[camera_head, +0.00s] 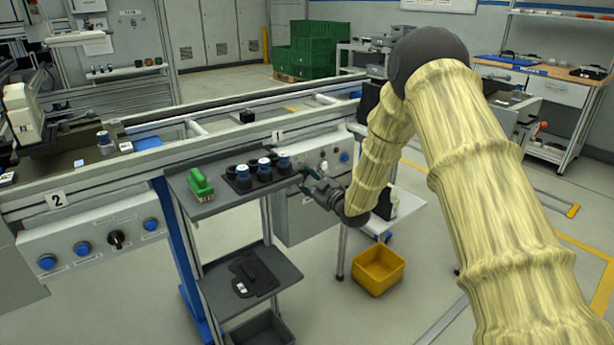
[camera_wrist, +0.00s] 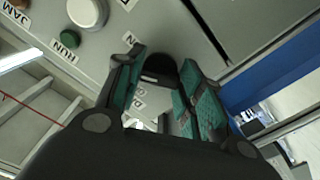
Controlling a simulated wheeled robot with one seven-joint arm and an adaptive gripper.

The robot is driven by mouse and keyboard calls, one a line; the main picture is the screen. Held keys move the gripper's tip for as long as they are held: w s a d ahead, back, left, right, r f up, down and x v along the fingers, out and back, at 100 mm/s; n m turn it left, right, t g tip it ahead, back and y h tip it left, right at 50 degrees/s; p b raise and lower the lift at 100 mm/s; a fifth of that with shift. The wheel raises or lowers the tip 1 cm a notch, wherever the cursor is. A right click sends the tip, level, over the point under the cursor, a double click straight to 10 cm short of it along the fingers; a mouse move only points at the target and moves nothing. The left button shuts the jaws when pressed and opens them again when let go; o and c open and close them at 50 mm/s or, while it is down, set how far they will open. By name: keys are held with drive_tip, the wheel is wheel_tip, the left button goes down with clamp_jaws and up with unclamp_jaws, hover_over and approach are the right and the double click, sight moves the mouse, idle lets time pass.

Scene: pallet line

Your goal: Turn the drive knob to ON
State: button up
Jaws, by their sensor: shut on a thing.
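The black drive knob (camera_wrist: 160,66) sits on the grey control panel (camera_wrist: 170,22), between my fingers in the wrist view. My gripper (camera_wrist: 162,76) is shut on it, with a teal-padded finger on each side. The knob's pointer direction is hard to make out. A label ending in N shows beside the knob, and other labels behind the fingers are partly hidden. In the head view my gripper (camera_head: 308,181) is at the front of the panel marked 1 (camera_head: 297,222), and the knob is hidden there.
A yellow bin (camera_head: 378,272) is below.

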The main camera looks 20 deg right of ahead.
drive_tip(key=m+p, duration=0.2)
drive_tip(key=m, duration=0.3)
drive_tip(key=shift+m, duration=0.4)
idle(0.4)
